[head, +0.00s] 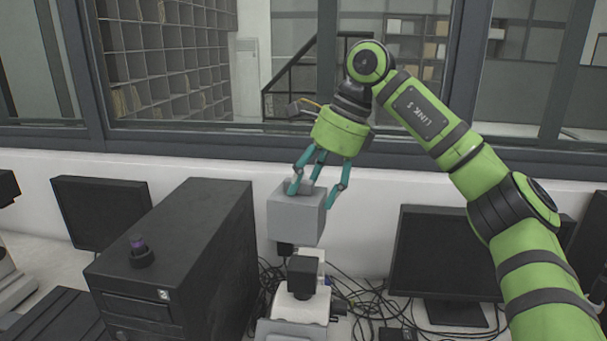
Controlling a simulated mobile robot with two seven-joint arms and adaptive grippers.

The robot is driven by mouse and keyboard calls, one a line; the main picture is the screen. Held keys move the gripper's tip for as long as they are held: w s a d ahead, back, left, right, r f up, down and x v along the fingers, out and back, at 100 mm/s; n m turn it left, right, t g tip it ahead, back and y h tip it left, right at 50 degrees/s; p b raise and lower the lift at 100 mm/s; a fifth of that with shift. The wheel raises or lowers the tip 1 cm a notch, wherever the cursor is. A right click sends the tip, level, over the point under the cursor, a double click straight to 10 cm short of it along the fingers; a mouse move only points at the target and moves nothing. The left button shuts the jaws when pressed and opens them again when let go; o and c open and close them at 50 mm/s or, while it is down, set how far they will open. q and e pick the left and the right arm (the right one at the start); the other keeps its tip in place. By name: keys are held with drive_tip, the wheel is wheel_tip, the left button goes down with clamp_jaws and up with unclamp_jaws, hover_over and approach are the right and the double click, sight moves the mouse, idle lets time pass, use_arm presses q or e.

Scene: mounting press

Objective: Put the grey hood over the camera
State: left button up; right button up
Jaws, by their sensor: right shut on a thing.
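The grey hood (296,218) is a box shape held in the air near the middle of the head view. My right gripper (316,189) comes down from above with teal fingers and is shut on the raised part at the hood's top. A black block that looks like the camera (302,277) sits on top of a white instrument (298,308), lower in the picture than the hood and apart from it. A small dark part (285,249) shows just under the hood's lower edge. The hood's underside is hidden. My left gripper is out of view.
A black monitor (445,255) stands at right, another (100,212) at left. Loose cables (365,300) lie behind and right of the instrument.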

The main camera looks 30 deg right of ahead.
sight(323, 204)
drive_tip(key=shift+s+f, duration=0.2)
drive_tip(key=shift+s, duration=0.4)
drive_tip(key=shift+s+f, duration=0.2)
drive_tip(key=shift+s, duration=0.4)
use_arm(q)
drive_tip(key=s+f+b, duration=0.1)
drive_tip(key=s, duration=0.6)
use_arm(e)
wheel_tip(323, 204, down, 2)
drive_tip(key=shift+f, duration=0.1)
drive_tip(key=f+b, duration=0.2)
drive_tip(key=f, duration=0.1)
drive_tip(key=f+b, duration=0.1)
drive_tip(key=shift+w+f+b, duration=0.2)
drive_tip(key=shift+w+b, duration=0.1)
drive_tip(key=shift+w, duration=0.1)
drive_tip(key=shift+s+f, duration=0.1)
drive_tip(key=shift+f, duration=0.25)
wheel_tip(323, 204, down, 3)
drive_tip(key=shift+r+b, duration=0.2)
drive_tip(key=shift+b, duration=0.95)
drive_tip(key=shift+f+b, duration=0.6)
drive_tip(key=shift+f, duration=0.5)
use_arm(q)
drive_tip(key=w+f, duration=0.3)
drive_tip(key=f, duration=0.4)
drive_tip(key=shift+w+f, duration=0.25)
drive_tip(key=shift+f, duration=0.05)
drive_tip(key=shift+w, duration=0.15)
